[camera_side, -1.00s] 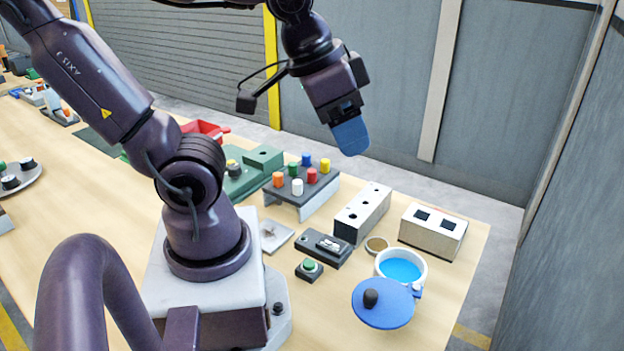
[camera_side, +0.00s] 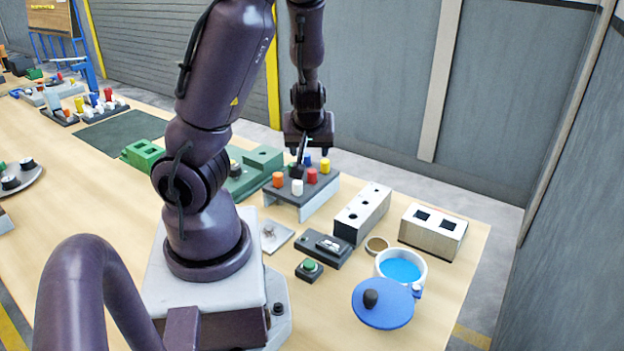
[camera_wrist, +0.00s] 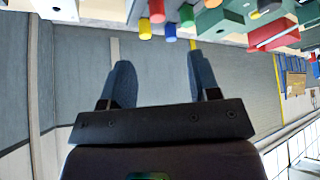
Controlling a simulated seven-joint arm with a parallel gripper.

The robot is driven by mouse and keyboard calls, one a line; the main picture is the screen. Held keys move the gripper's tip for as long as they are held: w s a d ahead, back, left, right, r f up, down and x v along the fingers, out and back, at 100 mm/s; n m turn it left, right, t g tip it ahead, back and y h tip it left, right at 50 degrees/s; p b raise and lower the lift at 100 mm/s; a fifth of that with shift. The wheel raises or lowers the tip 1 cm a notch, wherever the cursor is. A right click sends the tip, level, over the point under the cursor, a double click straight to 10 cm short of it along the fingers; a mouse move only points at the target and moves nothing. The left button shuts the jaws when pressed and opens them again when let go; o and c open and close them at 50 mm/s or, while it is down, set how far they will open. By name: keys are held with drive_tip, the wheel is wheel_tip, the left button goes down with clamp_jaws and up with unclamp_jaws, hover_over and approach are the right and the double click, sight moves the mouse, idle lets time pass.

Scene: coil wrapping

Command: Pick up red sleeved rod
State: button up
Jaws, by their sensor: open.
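The red sleeved rod (camera_side: 312,176) stands upright in a grey rack (camera_side: 317,199) among orange, white, green, blue and yellow ones. In the wrist view the red rod (camera_wrist: 157,11) is at the top edge, cut off, between the yellow and green rods. My gripper (camera_side: 306,152) is above the back part of the rack, pointing down. In the wrist view its two fingers (camera_wrist: 160,72) are spread apart with nothing between them. My wrist's parts hide some of the green and blue rods in the side view.
Right of the rack are a grey block with holes (camera_side: 363,212), a white block with square openings (camera_side: 433,232), and a blue-filled pot (camera_side: 401,268) with a blue lid (camera_side: 383,305). A dark box (camera_side: 324,247) and a green button (camera_side: 309,267) lie in front.

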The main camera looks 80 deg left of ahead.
approach(312, 171)
drive_tip(key=shift+s+x, duration=0.15)
drive_tip(key=shift+x, duration=0.75)
drive_tip(key=shift+s+x, duration=0.15)
drive_tip(key=shift+x, duration=0.7)
drive_tip(key=shift+w+x, duration=0.15)
drive_tip(key=shift+x, duration=1.4)
drive_tip(key=shift+w+x, duration=0.15)
drive_tip(key=shift+x, duration=1.35)
drive_tip(key=shift+c, duration=0.2)
drive_tip(key=c, duration=1)
